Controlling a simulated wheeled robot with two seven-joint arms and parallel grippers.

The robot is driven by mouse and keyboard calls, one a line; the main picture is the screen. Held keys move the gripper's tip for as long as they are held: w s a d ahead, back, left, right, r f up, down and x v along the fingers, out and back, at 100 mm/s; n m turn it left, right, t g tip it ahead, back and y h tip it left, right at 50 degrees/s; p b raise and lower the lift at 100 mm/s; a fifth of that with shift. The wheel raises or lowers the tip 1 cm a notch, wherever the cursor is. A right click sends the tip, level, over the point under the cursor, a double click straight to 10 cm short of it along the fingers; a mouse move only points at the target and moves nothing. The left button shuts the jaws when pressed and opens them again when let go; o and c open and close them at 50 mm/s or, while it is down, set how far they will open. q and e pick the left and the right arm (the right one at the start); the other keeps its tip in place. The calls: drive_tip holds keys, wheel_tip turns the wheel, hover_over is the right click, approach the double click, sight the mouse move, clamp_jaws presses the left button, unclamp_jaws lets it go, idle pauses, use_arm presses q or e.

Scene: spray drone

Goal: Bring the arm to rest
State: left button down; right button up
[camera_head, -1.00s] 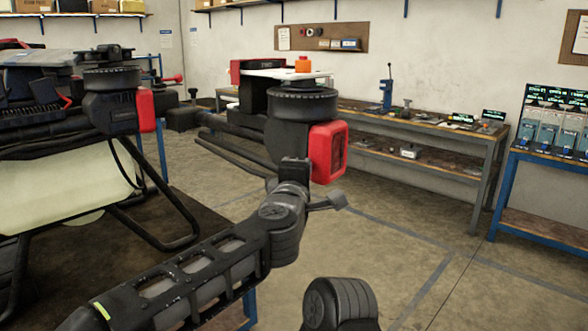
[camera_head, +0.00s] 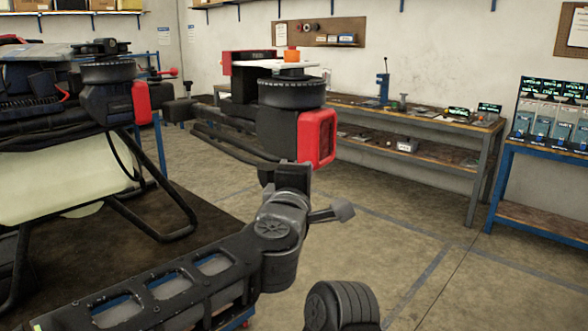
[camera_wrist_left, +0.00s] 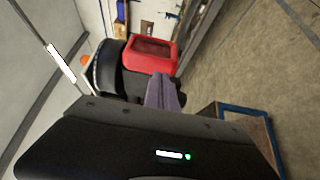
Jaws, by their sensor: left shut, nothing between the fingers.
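My left arm comes in from the lower left in the head view. Its gripper (camera_head: 289,180) points up and away from me, just below the drone's red lamp housing (camera_head: 316,138) and black round rotor mount (camera_head: 290,93). The gripper is shut and empty; its grey fingers (camera_wrist_left: 163,92) show in the wrist view beside the red housing (camera_wrist_left: 151,51). Whether they touch the drone I cannot tell. The drone's body (camera_head: 60,178), with a pale tank, stands at the left. My right gripper is not in view.
A long workbench (camera_head: 455,150) with small tools runs along the back wall. A blue-framed bench (camera_head: 545,217) with charger-like units stands at the right. The floor (camera_head: 400,225) between the drone and the benches is clear.

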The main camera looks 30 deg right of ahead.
use_arm(q)
drive_tip(key=shift+s+a, duration=0.15)
drive_tip(key=shift+s, duration=0.85)
